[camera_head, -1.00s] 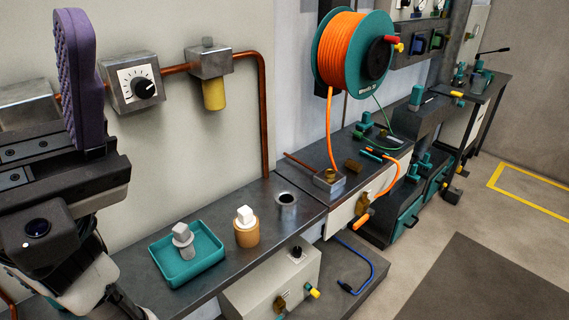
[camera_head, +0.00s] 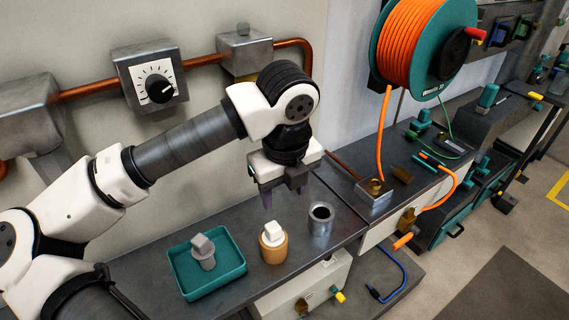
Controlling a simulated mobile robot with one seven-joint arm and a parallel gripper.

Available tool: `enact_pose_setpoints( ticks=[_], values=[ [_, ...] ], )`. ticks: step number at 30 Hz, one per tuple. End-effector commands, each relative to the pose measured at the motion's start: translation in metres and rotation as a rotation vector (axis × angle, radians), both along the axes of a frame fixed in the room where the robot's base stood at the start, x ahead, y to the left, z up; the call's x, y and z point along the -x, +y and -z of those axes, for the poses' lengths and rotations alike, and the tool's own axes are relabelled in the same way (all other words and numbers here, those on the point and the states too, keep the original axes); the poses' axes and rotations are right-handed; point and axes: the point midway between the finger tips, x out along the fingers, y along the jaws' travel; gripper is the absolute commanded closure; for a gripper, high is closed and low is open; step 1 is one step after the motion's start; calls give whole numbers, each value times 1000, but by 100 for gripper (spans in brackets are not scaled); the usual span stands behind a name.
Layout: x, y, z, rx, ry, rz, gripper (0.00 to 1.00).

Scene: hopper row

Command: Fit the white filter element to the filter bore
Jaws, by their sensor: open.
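A white block-topped piece, which looks like the white filter element (camera_head: 273,230), stands upright in a tan cylindrical cup (camera_head: 273,252) on the dark bench. Its lower part is hidden in the cup. The filter bore appears to be the open grey metal cylinder (camera_head: 321,228) just right of the cup; its dark mouth looks empty. A grey element with a pale block top (camera_head: 203,250) stands in the teal tray (camera_head: 240,268) on the left. My gripper (camera_head: 284,198) is open and empty, pointing down above the bench, behind the cup and left of the bore.
The bench top (camera_head: 150,262) is bare around the tray. A metal block with a brass fitting (camera_head: 375,187) and an orange hose (camera_head: 384,130) stand to the right. A dial box (camera_head: 150,78) and copper pipe (camera_head: 90,88) are on the wall behind my arm.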

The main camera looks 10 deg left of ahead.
Motion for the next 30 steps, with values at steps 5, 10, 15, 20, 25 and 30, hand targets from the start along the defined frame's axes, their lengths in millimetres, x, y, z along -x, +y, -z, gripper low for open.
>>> enact_pose_setpoints(
  ticks=[5,10,15,20,25,30],
  values=[
    [2,16,7,-55,24,-59,47],
    [0,17,26,-51,24,-56,47],
    [-3,20,58,-49,25,-54,47],
    [-6,23,89,-47,25,-53,47],
    [-9,26,117,-47,23,-54,47],
    [-11,28,134,-49,22,-53,47]
  ],
)
